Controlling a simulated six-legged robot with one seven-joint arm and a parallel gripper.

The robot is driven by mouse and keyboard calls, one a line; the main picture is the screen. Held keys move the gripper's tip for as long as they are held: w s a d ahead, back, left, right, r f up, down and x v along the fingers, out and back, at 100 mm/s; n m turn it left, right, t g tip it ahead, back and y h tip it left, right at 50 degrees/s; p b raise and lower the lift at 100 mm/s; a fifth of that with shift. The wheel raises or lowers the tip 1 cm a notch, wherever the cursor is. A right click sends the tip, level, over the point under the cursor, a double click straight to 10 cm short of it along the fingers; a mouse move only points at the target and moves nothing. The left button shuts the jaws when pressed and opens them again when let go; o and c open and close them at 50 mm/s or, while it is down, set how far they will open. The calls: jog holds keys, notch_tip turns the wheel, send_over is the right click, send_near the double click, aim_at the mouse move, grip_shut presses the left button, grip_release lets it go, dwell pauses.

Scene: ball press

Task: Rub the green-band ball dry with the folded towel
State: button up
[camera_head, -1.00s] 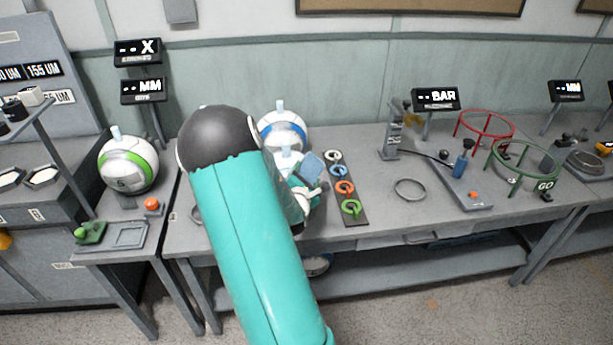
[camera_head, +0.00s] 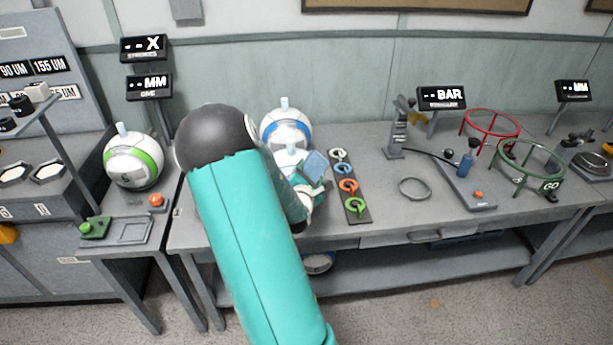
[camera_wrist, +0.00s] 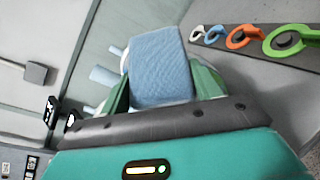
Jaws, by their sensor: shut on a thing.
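The green-band ball (camera_head: 133,165), white with a green stripe, rests at the left on the side bench, with a pale stub on top. My gripper (camera_head: 308,178) is over the middle bench, well to the right of that ball. It is shut on the folded towel (camera_head: 315,164), a light blue pad. In the wrist view the towel (camera_wrist: 160,68) stands out between the green fingers of my gripper (camera_wrist: 163,88). The green-band ball cannot be made out in the wrist view.
A blue-band ball (camera_head: 285,128) stands behind my gripper, with another pale stub in front of it. A strip of coloured rings (camera_head: 357,208) lies just right. An orange button (camera_head: 156,200) and green-handled device (camera_head: 95,227) sit near the green-band ball. Gauges stand farther right.

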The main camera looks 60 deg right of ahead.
jog(key=shift+d, duration=0.45)
jog(key=shift+w+a, duration=0.15)
jog(key=shift+a, duration=0.6)
jog(key=shift+w+a, duration=0.1)
jog(key=shift+a, duration=0.6)
jog(key=shift+s+d, duration=0.15)
jog(key=shift+d, duration=0.6)
jog(key=shift+s+d, duration=0.15)
jog(key=shift+d, duration=0.55)
jog(key=shift+w+a, duration=0.15)
jog(key=shift+a, duration=0.6)
jog(key=shift+w+a, duration=0.15)
jog(key=shift+a, duration=0.6)
dwell(1.9)
jog(key=shift+r, duration=0.1)
jog(key=shift+s+a+r, duration=0.2)
jog(key=shift+s+r, duration=0.8)
jog(key=shift+r, duration=0.05)
jog(key=shift+s+a+r, duration=0.2)
jog(key=shift+s+r, duration=0.8)
jog(key=shift+r, duration=0.05)
